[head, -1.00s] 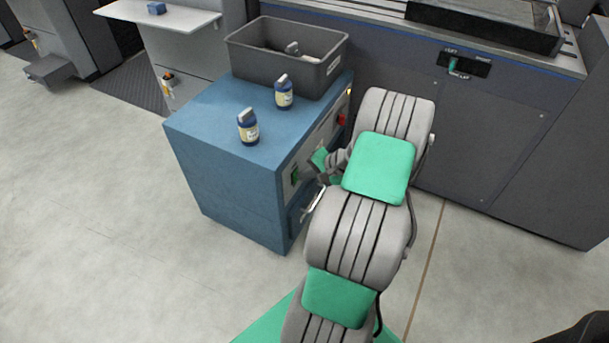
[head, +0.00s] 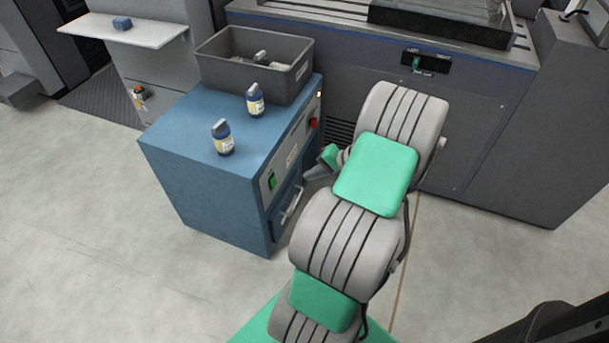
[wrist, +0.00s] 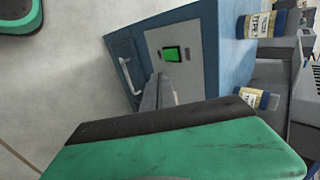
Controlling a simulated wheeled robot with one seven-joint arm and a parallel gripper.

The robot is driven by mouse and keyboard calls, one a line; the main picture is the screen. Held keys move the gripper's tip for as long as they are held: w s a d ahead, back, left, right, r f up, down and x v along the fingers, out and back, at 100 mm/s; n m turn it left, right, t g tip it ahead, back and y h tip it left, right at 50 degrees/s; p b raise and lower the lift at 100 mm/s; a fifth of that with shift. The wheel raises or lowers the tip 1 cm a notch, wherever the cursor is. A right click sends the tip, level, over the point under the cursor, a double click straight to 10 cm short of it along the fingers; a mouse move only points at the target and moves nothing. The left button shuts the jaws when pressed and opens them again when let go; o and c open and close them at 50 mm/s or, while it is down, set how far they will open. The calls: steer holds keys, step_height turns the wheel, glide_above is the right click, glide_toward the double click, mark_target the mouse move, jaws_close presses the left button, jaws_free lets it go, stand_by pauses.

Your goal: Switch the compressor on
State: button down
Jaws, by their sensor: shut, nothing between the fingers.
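The compressor is a blue cabinet (head: 200,190) in the head view, with a grey panel on its right-facing side. On that panel is a green rocker switch (head: 272,183); in the wrist view the switch (wrist: 172,54) looks bright green. In the wrist view my gripper (wrist: 160,88) shows shut fingers with nothing held, below the switch in the picture.
A grey bin (head: 250,75) and two blue bottles with labels, one (head: 222,140) nearer the front, stand on the cabinet top. A red button (head: 313,123) is further along the panel. A large grey machine (head: 480,130) stands behind. The floor left is clear.

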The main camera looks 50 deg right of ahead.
steer(key=f+b, duration=0.1)
steer(key=b, duration=0.1)
steer(key=s+f+t+b, duration=0.1)
steer(key=b, duration=0.2)
steer(key=f+b, duration=0.1)
steer(key=b, duration=0.2)
steer(key=shift+s+d+t+y, duration=0.3)
steer(key=shift+s+t+y, duration=0.05)
steer(key=shift+t+y, duration=0.05)
steer(key=b, duration=0.5)
glide_toward(275, 185)
step_height(275, 185, down, 4)
steer(key=w, duration=0.2)
steer(key=w+a, duration=0.2)
steer(key=shift+w+r+b, duration=0.35)
steer(key=shift+w+b, duration=0.05)
